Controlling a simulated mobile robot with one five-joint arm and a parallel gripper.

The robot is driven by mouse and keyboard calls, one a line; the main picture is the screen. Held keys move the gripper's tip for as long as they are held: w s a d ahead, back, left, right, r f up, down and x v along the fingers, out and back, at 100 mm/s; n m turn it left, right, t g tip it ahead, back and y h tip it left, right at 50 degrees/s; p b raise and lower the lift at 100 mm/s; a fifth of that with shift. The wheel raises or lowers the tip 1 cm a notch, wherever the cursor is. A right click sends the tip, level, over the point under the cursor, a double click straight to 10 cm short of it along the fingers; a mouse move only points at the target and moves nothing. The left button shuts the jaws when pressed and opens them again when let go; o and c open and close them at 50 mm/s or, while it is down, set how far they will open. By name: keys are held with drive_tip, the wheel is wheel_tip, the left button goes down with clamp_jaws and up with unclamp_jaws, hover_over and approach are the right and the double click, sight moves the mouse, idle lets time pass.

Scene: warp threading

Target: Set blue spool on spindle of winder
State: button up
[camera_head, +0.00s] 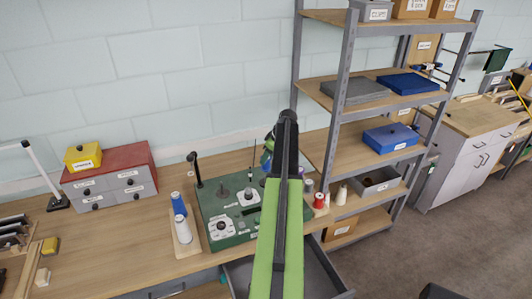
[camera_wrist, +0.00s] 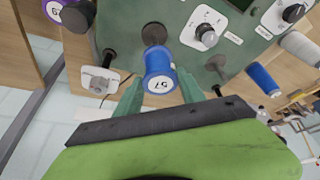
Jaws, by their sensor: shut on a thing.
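A blue spool (camera_wrist: 160,72) with a white label reading 57 sits between the two green fingers of my gripper (camera_wrist: 161,95) in the wrist view. The gripper is shut on it. The spool is over or beside the green winder (camera_wrist: 178,22), which also shows in the head view (camera_head: 214,212). A dark round post or knob (camera_wrist: 153,33) stands right by the spool's far end; I cannot tell whether they touch or whether it is the spindle. In the head view my arm hides the gripper and most of the held spool.
Another blue spool (camera_head: 178,204) and a white spool (camera_head: 183,229) stand on a wooden strip left of the winder. A red spool (camera_head: 319,201) and a white one (camera_head: 341,195) are right of it. An open drawer (camera_head: 322,270) juts out below. The bench's left-middle is clear.

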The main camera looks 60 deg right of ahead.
sight(267, 171)
drive_tip(key=shift+w+d, duration=0.1)
drive_tip(key=shift+w, duration=0.15)
drive_tip(key=shift+f, duration=0.1)
wheel_tip(267, 171, down, 7)
drive_tip(key=b, duration=0.7)
drive_tip(key=shift+f+b, duration=0.2)
drive_tip(key=shift+b, duration=0.2)
drive_tip(key=shift+f+b, duration=0.7)
drive_tip(key=o, duration=1.4)
drive_tip(key=shift+o, duration=0.2)
